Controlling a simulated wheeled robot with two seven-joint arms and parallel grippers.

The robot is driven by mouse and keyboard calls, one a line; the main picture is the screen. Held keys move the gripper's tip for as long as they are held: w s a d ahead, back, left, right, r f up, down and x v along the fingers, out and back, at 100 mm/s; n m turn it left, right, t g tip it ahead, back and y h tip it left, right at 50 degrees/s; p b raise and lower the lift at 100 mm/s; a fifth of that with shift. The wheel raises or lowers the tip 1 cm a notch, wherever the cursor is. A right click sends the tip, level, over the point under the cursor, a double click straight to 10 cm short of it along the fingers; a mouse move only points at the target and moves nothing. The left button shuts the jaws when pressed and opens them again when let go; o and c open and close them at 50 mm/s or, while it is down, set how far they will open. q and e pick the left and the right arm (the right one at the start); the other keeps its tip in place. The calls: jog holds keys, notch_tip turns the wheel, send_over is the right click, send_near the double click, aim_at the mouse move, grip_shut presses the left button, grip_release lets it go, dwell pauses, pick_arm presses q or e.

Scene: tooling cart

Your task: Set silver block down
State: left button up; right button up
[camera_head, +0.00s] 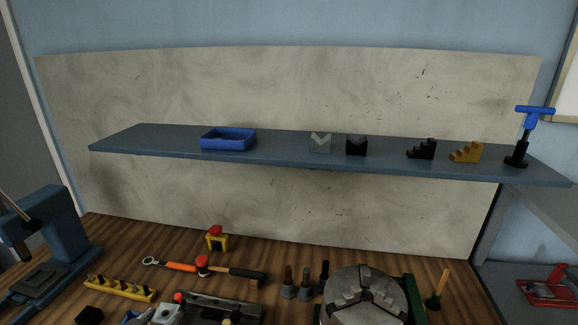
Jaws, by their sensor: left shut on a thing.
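A silver block (320,143) with a V-shaped notch on top sits upright on the blue-grey shelf (275,150). A black notched block (357,146) stands just to its right, with a small gap between them. I cannot make out either of my grippers in the head view. Nothing is seen touching the silver block.
On the shelf, a blue tray (228,140) stands left; a black step block (422,150), a gold step block (466,152) and a blue T-handle tool (533,116) stand right. Clear shelf lies between tray and silver block. A chuck (364,295) and tools crowd the wooden top below.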

pick_arm(q)
jog(key=w+d+r+y+b, duration=0.1)
jog(key=w+d+r+b, duration=0.5)
jog(key=w+r, duration=0.4)
jog(key=shift+w+d+n, duration=0.3)
jog(key=shift+w+d, duration=0.25)
pick_arm(e)
notch_tip(320, 180, down, 7)
jog(key=shift+d, duration=0.15)
pick_arm(q)
jog(key=shift+f, duration=0.1)
pick_arm(e)
jog(key=shift+r, duration=0.1)
